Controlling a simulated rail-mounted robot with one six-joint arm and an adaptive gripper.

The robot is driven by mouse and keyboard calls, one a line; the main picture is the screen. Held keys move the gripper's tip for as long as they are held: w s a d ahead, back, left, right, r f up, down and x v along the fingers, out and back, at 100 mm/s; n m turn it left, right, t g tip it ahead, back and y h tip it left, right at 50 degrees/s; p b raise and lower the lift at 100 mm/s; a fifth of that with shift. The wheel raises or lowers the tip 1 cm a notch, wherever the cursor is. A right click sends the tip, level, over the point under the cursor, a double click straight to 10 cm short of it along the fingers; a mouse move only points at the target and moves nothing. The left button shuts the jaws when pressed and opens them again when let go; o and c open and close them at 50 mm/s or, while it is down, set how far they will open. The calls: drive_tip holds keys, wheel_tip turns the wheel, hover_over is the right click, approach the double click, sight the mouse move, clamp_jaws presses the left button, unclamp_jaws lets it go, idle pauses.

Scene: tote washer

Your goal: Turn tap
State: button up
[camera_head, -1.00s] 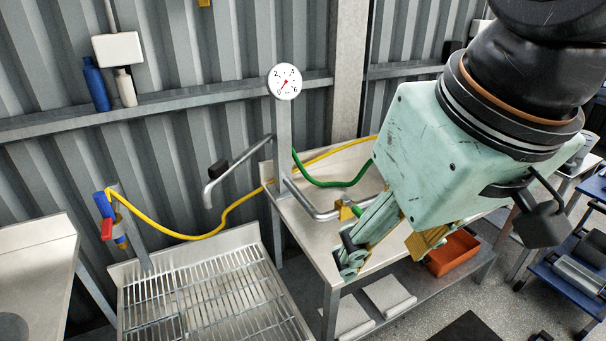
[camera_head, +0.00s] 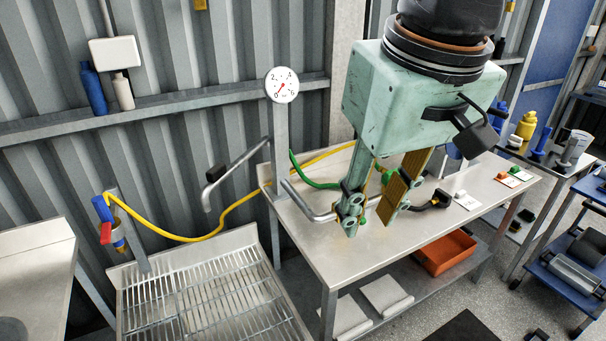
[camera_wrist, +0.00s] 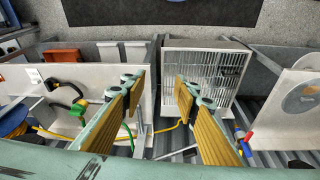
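A valve with a red lever and blue parts (camera_head: 104,216) sits on a post at the left, above the grated sink, with a yellow hose on it. It also shows small at the right of the wrist view (camera_wrist: 243,140). A second possible tap is the silver bent pipe (camera_head: 310,207) over the steel table; its end is hidden behind my gripper's left finger. I cannot tell which one is meant. My gripper (camera_head: 372,215) is open, fingers pointing down over the table, far right of the red-and-blue valve. In the wrist view nothing is between the fingers (camera_wrist: 158,92).
The steel table (camera_head: 350,263) carries green and black hose fittings (camera_head: 438,199) close to my gripper. A gauge (camera_head: 283,85) stands on a post behind. The yellow hose (camera_head: 215,232) hangs leftward. The grated sink (camera_head: 195,300) is clear; an orange bin (camera_head: 445,253) sits below.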

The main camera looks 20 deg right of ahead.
drive_tip(key=w+d+f+g+p, duration=0.1)
drive_tip(key=w+d+g+p, duration=0.2)
drive_tip(key=w, duration=0.9)
drive_tip(key=w+d+g+p, duration=0.1)
drive_tip(key=w+d+p, duration=0.3)
drive_tip(key=w, duration=0.9)
drive_tip(key=w+d+f+g+p, duration=0.1)
drive_tip(key=w+d+f+p, duration=0.1)
drive_tip(key=w+d+f, duration=0.4)
drive_tip(key=w+d+f+n+g+p, duration=0.1)
drive_tip(key=w+d+f+g+p, duration=0.1)
drive_tip(key=w+d+f, duration=0.4)
drive_tip(key=shift+w+d+f+n, duration=0.35)
drive_tip(key=shift+w+f, duration=1.65)
drive_tip(key=shift+f, duration=1.9)
drive_tip(key=shift+f, duration=0.1)
drive_tip(key=shift+s+d+p+x, duration=0.1)
drive_tip(key=shift+p+x, duration=0.1)
drive_tip(key=shift+x, duration=2.05)
drive_tip(key=shift+s+d+p+x, duration=0.1)
drive_tip(key=shift+p+x, duration=0.1)
drive_tip(key=shift+x, duration=2.05)
drive_tip(key=shift+s+d+p+x, duration=0.15)
drive_tip(key=shift+p+x, duration=0.05)
drive_tip(key=shift+x, duration=2.1)
drive_tip(key=shift+w, duration=0.1)
drive_tip(key=shift+c, duration=0.7)
clamp_jaws()
